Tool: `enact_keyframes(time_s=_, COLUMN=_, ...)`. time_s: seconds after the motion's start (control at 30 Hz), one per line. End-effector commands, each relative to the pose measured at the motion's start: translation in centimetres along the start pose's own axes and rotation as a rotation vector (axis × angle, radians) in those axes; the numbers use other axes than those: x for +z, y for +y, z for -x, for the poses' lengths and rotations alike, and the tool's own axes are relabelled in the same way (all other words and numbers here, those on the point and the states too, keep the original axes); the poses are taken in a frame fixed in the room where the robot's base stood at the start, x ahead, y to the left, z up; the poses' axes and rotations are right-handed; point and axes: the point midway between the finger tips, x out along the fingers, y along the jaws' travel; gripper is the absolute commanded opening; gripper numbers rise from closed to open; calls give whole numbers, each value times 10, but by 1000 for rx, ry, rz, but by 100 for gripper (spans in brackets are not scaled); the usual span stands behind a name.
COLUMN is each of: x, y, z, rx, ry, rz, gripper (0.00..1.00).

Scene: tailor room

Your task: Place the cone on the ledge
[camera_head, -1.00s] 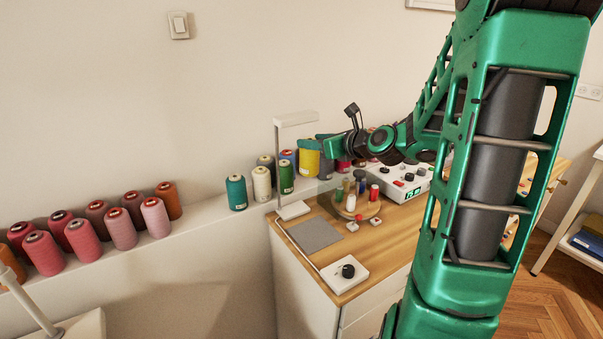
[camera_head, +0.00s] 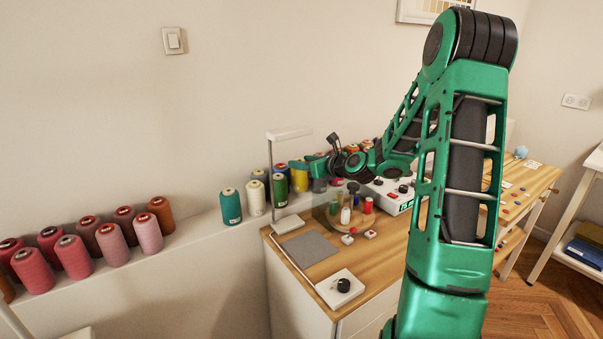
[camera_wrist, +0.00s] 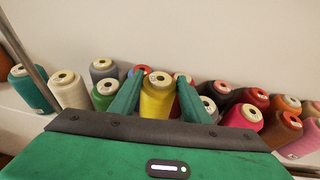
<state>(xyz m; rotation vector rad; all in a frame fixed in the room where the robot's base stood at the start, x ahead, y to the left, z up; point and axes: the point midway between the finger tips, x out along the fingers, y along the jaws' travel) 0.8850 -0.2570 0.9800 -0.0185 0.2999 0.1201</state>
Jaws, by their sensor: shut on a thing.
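A yellow cone of thread (camera_head: 298,176) is in my gripper (camera_head: 308,166), at the row of cones on the white ledge (camera_head: 197,236). In the wrist view the yellow cone (camera_wrist: 157,98) stands upright between the two green fingers of my gripper (camera_wrist: 158,84), which are shut on it. Its lower part is hidden by the gripper body in the wrist view. I cannot tell whether its base touches the ledge. A green cone (camera_head: 281,187) stands just left of it, and red and blue cones are close behind it.
Teal (camera_head: 231,206) and cream (camera_head: 255,197) cones stand to the left on the ledge. Pink and red cones (camera_head: 148,233) stand farther left, with bare ledge between. A lamp post (camera_head: 270,180) rises in front. The wooden desk (camera_head: 385,250) carries a round spool stand and a control box (camera_head: 390,190).

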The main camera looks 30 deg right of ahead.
Motion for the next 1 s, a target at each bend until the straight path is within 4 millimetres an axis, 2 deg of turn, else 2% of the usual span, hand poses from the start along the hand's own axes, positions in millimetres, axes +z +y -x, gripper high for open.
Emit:
enact_keyframes(time_s=0.2, x=-27, y=0, z=-8, rx=1, ry=2, rz=-4, gripper=0)
enact_keyframes(time_s=0.57, x=-30, y=0, z=-9, rx=1, ry=1, rz=-2, gripper=0)
enact_keyframes(time_s=0.6, x=-30, y=0, z=-9, rx=1, ry=1, rz=-1, gripper=50)
enact_keyframes(time_s=0.63, x=-30, y=0, z=-9, rx=1, ry=1, rz=-1, gripper=57)
enact_keyframes(time_s=0.67, x=-30, y=0, z=-9, rx=1, ry=1, rz=-1, gripper=62)
enact_keyframes(time_s=1.0, x=-28, y=0, z=-8, rx=0, ry=1, rz=0, gripper=62)
